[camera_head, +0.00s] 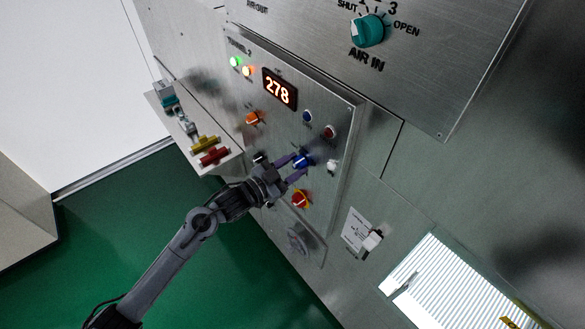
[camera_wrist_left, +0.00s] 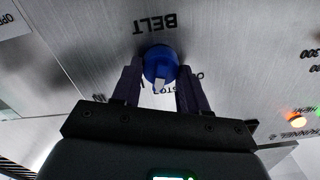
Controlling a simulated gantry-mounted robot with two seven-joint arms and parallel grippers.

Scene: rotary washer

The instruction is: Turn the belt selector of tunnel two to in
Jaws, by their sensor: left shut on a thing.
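The tunnel two panel (camera_head: 322,100) is a tilted grey metal plate with a red lit display reading 278. The belt selector is a blue knob (camera_head: 303,159) on its lower part; in the left wrist view the blue knob (camera_wrist_left: 160,64) sits below the upside-down word BELT. My left gripper (camera_head: 294,168) reaches it from the lower left. In the left wrist view my left gripper (camera_wrist_left: 158,88) has one finger on each side of the knob, shut on it. A pale pointer mark shows on the knob, near partly hidden lettering. My right gripper is not in view.
Close by on the panel are an orange knob (camera_head: 253,118), a white knob (camera_head: 332,166) and a red-and-yellow knob (camera_head: 301,198). A shelf with yellow (camera_head: 205,143) and red (camera_head: 214,156) handles juts out at the left. A teal AIR IN knob (camera_head: 370,30) is above.

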